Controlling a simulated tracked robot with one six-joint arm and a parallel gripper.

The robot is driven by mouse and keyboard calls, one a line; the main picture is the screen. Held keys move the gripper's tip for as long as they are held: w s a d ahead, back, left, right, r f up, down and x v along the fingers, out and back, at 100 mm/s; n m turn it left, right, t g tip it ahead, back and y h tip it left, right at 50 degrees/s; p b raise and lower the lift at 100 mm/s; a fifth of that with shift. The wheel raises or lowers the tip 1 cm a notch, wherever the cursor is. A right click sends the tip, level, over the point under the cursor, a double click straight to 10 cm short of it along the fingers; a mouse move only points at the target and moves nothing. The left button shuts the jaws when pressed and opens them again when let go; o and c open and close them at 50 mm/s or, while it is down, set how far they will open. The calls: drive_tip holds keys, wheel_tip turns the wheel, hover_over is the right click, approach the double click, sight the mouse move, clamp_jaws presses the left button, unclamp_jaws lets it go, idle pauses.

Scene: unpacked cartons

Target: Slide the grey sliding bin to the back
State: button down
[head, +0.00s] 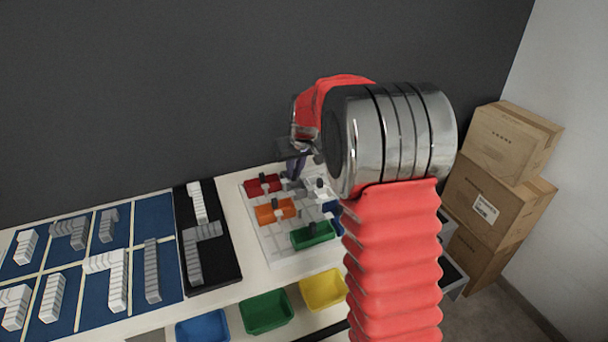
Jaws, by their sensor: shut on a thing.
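The white sliding tray (262,238) lies on the table, with small coloured bins that have dark knobs. The grey sliding bin (289,184) is near the tray's back edge, right of the red bin (253,187); it is small and partly hidden. My gripper (296,174) points down at it and is shut on it, as far as this view shows. A white bin (318,195) is just to the right. The orange bin (268,213), the green bin (312,238) and a partly hidden blue bin (331,208) sit nearer the front.
A black tray (222,265) and a blue gridded mat (130,256) with grey and white block shapes lie left. Blue, green and yellow open bins (266,313) stand below the table front. Cartons (497,195) are stacked at right. A dark wall is behind. My arm hides the tray's right side.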

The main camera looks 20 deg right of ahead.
drive_tip(key=shift+w+r, duration=0.1)
drive_tip(key=shift+w, duration=0.15)
drive_tip(key=c, duration=2)
unclamp_jaws()
drive_tip(key=shift+w, duration=0.1)
drive_tip(key=shift+o, duration=1.2)
drive_tip(key=v, duration=1.3)
drive_tip(key=shift+s+r, duration=0.15)
drive_tip(key=shift+s, duration=0.15)
